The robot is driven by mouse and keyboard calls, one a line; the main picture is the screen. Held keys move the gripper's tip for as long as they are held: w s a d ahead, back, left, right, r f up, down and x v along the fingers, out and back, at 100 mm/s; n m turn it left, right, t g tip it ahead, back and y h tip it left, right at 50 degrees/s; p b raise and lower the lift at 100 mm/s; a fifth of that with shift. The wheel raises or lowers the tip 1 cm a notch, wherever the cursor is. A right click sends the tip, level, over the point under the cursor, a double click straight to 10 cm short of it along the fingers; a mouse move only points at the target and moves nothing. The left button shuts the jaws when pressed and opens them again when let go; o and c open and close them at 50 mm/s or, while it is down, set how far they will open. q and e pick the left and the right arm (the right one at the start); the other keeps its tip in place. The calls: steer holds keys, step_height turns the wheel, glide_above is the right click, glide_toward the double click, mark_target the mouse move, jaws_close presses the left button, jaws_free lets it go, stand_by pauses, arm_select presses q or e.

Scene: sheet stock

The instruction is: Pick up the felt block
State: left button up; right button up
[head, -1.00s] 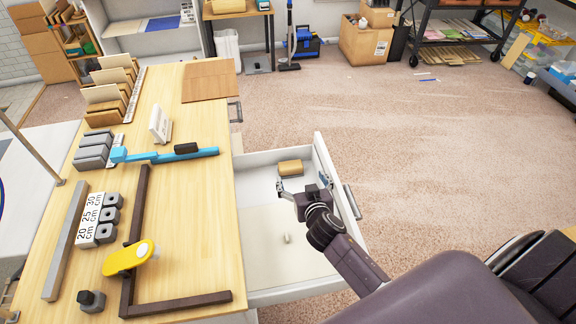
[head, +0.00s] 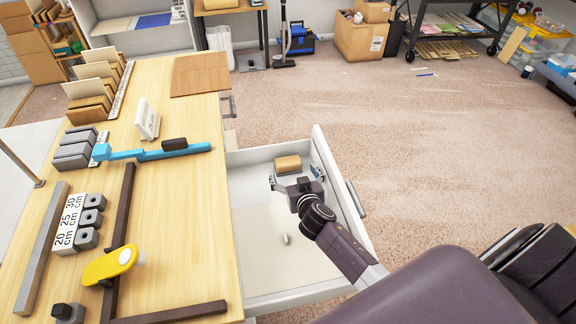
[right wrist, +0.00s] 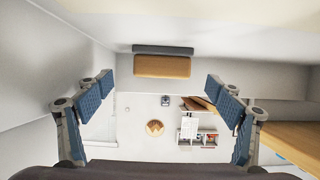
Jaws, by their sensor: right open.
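The felt block (head: 288,163) is a small tan wooden block lying at the far end of the open white drawer. In the right wrist view the block (right wrist: 162,66) shows a dark grey layer along its upper edge and sits ahead, between the lines of the two fingers. My right gripper (head: 295,179) is inside the drawer, just on the near side of the block. Its blue-padded fingers (right wrist: 160,98) are spread wide with nothing between them. My left gripper is not in view.
The open drawer (head: 235,190) has walls close around my right gripper. A small pale piece (head: 286,239) lies on its floor. The wooden tabletop (head: 185,235) on the left holds a blue tool (head: 150,154), a yellow-handled tool (head: 108,266) and dark bars. The carpet beyond is mostly clear.

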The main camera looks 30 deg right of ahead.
mark_target(290, 168)
steer(key=shift+f+x, duration=0.15)
steer(key=shift+x, duration=1)
steer(key=shift+f+x, duration=0.2)
steer(key=shift+x, duration=1)
steer(key=shift+s+a, duration=0.1)
steer(key=shift+a, duration=0.05)
steer(key=c, duration=1.2)
steer(key=shift+c, duration=0.5)
steer(key=shift+r, duration=0.15)
